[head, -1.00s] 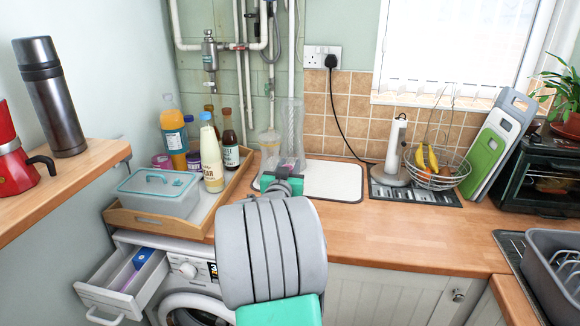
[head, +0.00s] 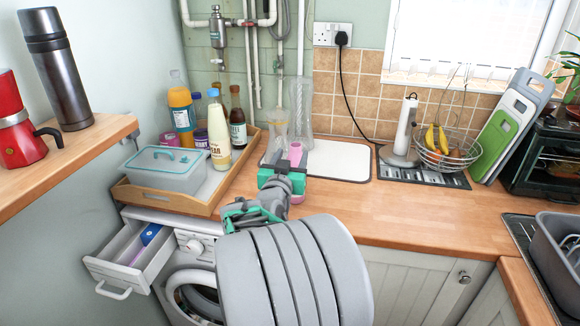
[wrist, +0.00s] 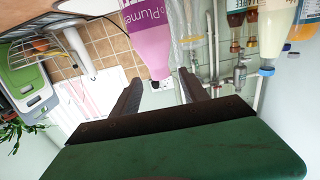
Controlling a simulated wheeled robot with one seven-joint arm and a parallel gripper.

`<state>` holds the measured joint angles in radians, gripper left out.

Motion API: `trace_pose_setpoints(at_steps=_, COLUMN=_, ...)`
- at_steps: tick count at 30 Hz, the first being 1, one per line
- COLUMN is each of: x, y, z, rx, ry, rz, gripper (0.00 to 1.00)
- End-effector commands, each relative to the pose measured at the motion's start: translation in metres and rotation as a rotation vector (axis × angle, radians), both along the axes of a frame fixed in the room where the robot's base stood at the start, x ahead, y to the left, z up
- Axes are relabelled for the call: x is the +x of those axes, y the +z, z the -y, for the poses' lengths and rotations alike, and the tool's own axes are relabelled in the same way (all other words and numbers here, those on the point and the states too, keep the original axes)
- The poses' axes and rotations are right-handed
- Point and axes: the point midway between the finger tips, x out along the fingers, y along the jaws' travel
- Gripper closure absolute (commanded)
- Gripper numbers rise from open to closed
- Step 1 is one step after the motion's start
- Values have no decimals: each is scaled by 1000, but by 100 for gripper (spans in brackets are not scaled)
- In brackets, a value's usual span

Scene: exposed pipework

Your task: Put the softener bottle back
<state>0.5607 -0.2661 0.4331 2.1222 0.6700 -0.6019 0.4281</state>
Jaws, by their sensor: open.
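The softener bottle (wrist: 150,30) is pink-purple with a "Plume" label and a pale pink cap. In the wrist view, which is upside down, its cap end lies near and between my fingertips. In the head view the bottle (head: 295,153) stands on the worktop, largely hidden by my gripper (head: 283,174). My gripper is open, with its two dark fingers (wrist: 160,78) apart; whether they touch the bottle I cannot tell.
A wooden tray (head: 168,202) with several bottles and a lidded box (head: 165,170) stands left. Clear vases (head: 300,105) and a white board (head: 338,160) are behind. An open drawer (head: 128,262) juts out below. Worktop (head: 390,213) to the right is clear.

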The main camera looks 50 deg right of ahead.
Motion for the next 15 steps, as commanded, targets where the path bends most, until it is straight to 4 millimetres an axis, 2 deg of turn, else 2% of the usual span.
trace_pose_setpoints(at_steps=3, x=-9, y=-1, z=-21, rx=-1, ry=3, rz=2, gripper=48)
trace_pose_setpoints(at_steps=8, x=-16, y=-1, z=-31, rx=1, ry=-1, rz=0, gripper=48)
trace_pose_setpoints(at_steps=11, x=-12, y=-6, z=-37, rx=29, ry=10, rz=-13, gripper=48)
trace_pose_setpoints(at_steps=14, x=8, y=-34, z=-69, rx=168, ry=77, rz=-84, gripper=48)
trace_pose_setpoints(at_steps=15, x=20, y=-52, z=-95, rx=252, ry=130, rz=-142, gripper=48)
